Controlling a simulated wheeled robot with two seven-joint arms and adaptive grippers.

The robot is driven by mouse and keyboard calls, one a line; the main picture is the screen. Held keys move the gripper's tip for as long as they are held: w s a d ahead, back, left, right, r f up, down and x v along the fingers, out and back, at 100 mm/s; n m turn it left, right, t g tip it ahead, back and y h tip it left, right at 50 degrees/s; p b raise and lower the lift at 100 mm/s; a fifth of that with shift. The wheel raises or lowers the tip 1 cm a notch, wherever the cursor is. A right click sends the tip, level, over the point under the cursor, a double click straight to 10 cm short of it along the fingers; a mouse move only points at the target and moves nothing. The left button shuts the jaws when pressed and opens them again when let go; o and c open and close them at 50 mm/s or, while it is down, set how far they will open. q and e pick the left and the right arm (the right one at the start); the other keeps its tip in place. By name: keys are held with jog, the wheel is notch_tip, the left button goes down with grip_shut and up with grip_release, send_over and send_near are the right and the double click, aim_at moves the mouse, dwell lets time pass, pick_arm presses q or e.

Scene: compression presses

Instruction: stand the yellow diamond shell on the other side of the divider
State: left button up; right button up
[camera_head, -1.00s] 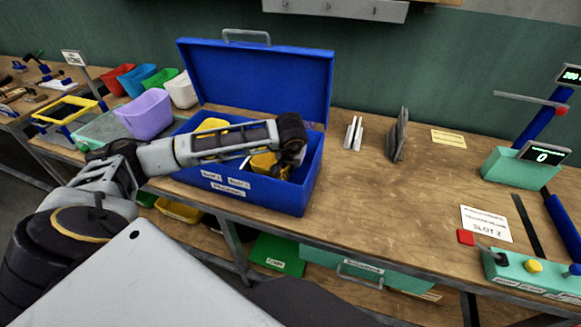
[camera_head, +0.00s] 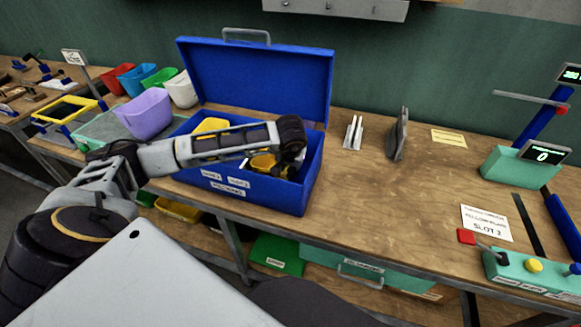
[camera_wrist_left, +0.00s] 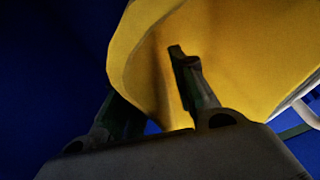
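The open blue toolbox (camera_head: 258,196) stands on the workbench. One yellow piece (camera_head: 211,125) shows in its left part, behind my arm. Another yellow piece (camera_head: 263,162) is in the right part, beside my left gripper (camera_head: 275,168), which reaches down into the box. In the left wrist view the yellow diamond shell (camera_wrist_left: 235,50) fills the upper right. My left gripper's fingers (camera_wrist_left: 150,85) are close together, one in front of the shell's wall and one partly hidden behind it, so they look shut on it. The divider cannot be made out. My right gripper is not in view.
The raised blue lid (camera_head: 265,80) stands behind the box. Purple bin (camera_head: 146,112) and other coloured bins stand to the left. A white stand (camera_head: 353,133) and a grey upright piece (camera_head: 398,135) are right of the box. The bench middle right is clear; a teal device (camera_head: 520,168) stands beyond.

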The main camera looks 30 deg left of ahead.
pick_arm(q)
jog(key=shift+r, duration=0.45)
jog(key=v, duration=1.1)
jog(key=shift+r, duration=0.15)
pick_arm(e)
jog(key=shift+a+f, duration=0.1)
pick_arm(q)
jog(key=shift+s+d, duration=0.1)
jog(key=shift+s, duration=0.05)
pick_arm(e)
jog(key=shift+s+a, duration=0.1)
